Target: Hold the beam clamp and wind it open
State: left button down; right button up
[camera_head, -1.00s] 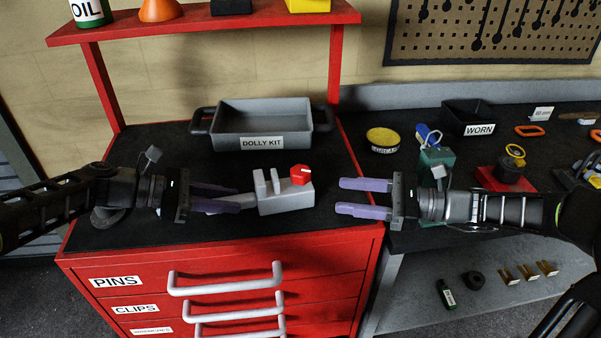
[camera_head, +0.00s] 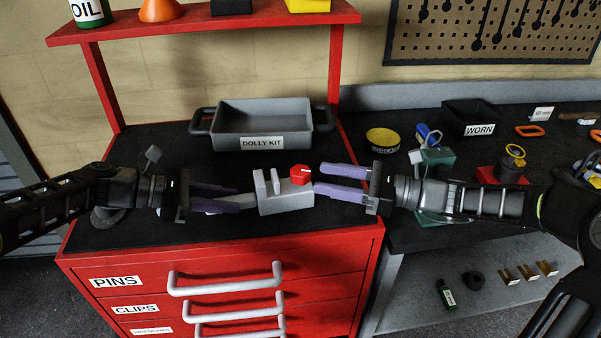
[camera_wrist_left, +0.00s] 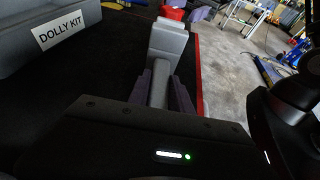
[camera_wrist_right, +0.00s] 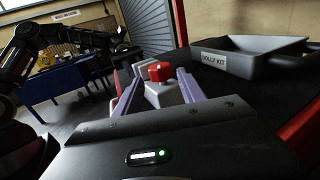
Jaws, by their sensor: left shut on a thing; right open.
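The beam clamp is a grey block (camera_head: 287,199) with upright jaws and a red knob (camera_head: 300,172) at its right end. It lies over the black top of the red cabinet. My left gripper (camera_head: 238,198) is shut on the clamp's grey handle at its left; the left wrist view shows the handle (camera_wrist_left: 159,84) between the purple fingers. My right gripper (camera_head: 318,180) is open, its fingertips close to the knob's right side. In the right wrist view the knob (camera_wrist_right: 160,71) appears between the spread fingers (camera_wrist_right: 160,84); contact cannot be told.
The grey DOLLY KIT tray (camera_head: 262,118) stands behind the clamp. A red shelf (camera_head: 205,24) spans above. On the right bench are a yellow tin (camera_head: 382,139), a green block (camera_head: 438,157) and a black WORN bin (camera_head: 468,116). Drawer handles (camera_head: 225,282) stick out in front.

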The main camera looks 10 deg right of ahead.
aim_at(310, 175)
jog(key=x, duration=0.6)
jog(key=shift+w+a, duration=0.1)
jog(key=shift+a, duration=0.15)
jog(key=shift+c, duration=0.2)
grip_shut()
